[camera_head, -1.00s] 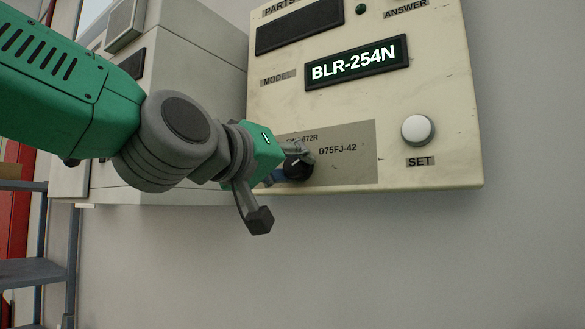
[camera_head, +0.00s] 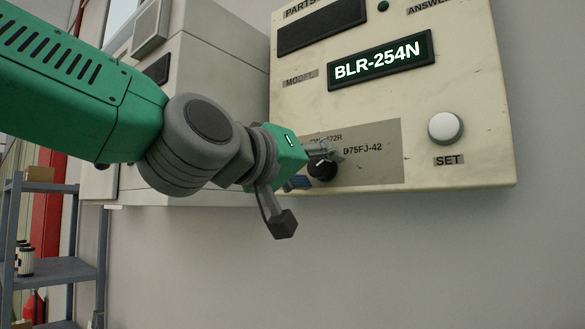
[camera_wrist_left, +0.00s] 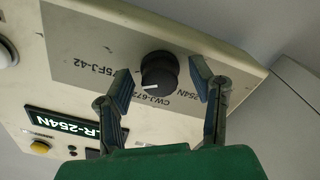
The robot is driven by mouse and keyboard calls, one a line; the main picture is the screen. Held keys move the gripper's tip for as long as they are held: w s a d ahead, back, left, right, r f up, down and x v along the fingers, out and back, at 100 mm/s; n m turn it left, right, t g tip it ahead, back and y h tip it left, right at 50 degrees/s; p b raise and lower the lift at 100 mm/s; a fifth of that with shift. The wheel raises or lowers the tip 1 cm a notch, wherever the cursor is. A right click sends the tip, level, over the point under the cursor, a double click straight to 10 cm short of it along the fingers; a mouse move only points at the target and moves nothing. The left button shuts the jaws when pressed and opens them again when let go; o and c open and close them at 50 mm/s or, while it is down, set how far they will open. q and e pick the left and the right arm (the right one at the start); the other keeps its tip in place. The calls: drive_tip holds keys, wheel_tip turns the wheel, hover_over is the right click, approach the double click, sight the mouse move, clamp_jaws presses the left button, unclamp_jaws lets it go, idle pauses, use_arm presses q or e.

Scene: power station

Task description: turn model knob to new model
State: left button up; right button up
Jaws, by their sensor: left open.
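The black model knob (camera_head: 322,168) sits on a grey label plate (camera_head: 385,170) low on the cream panel, with "D75FJ-42" printed to its right. In the left wrist view the knob (camera_wrist_left: 159,72) has a white pointer line and lies between the two fingers, with gaps on both sides. My left gripper (camera_wrist_left: 165,85) is open around or just in front of the knob; contact is not visible. In the head view my left gripper (camera_head: 312,165) partly covers the knob and plate. The lit display (camera_head: 382,60) reads "BLR-254N". My right gripper is not in view.
A white SET button (camera_head: 445,128) is on the panel's right side. A grey cabinet (camera_head: 220,90) stands behind my left arm. Shelves (camera_head: 60,270) are at the lower left. The wall below the panel is clear.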

use_arm(q)
drive_tip(key=v, duration=1.1)
drive_tip(key=shift+a+f, duration=0.2)
drive_tip(key=shift+a, duration=0.05)
